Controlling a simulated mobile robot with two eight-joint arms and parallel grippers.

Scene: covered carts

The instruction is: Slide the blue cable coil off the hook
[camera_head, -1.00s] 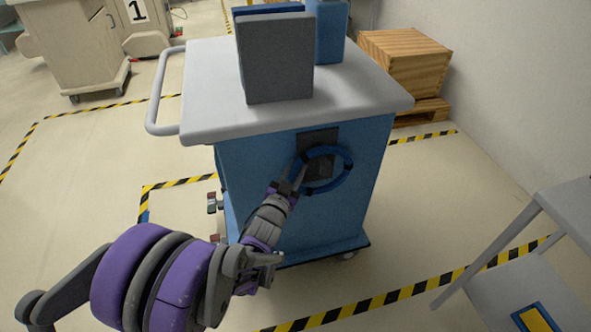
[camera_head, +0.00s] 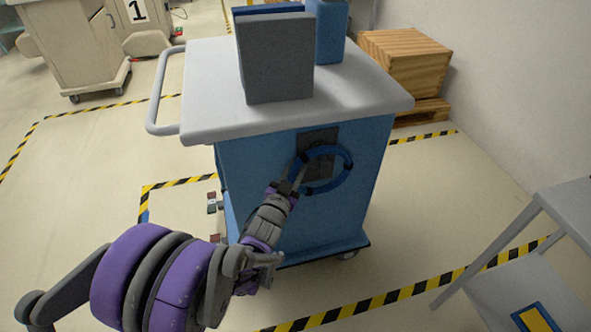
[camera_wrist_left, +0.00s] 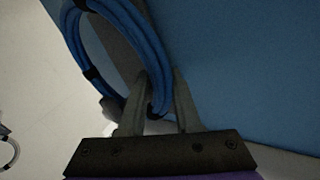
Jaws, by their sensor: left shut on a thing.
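The blue cable coil (camera_head: 347,161) hangs in front of a dark hook plate (camera_head: 318,139) on the end face of the blue cart (camera_head: 250,158). Dark ties band the coil. My left gripper (camera_head: 298,176) is at the coil's left side, shut on its rim. In the left wrist view the coil (camera_wrist_left: 128,28) runs down between the two fingers of the left gripper (camera_wrist_left: 160,98). The hook itself is mostly hidden behind the coil, and I cannot tell how the coil sits on it. My right gripper is not in view.
The cart's light top (camera_head: 350,95) overhangs the coil and carries a grey panel (camera_head: 277,60) and blue boxes. A grey table (camera_head: 565,215) stands at the right. A wooden crate (camera_head: 405,65) is behind. Striped tape marks the floor, which is open at front.

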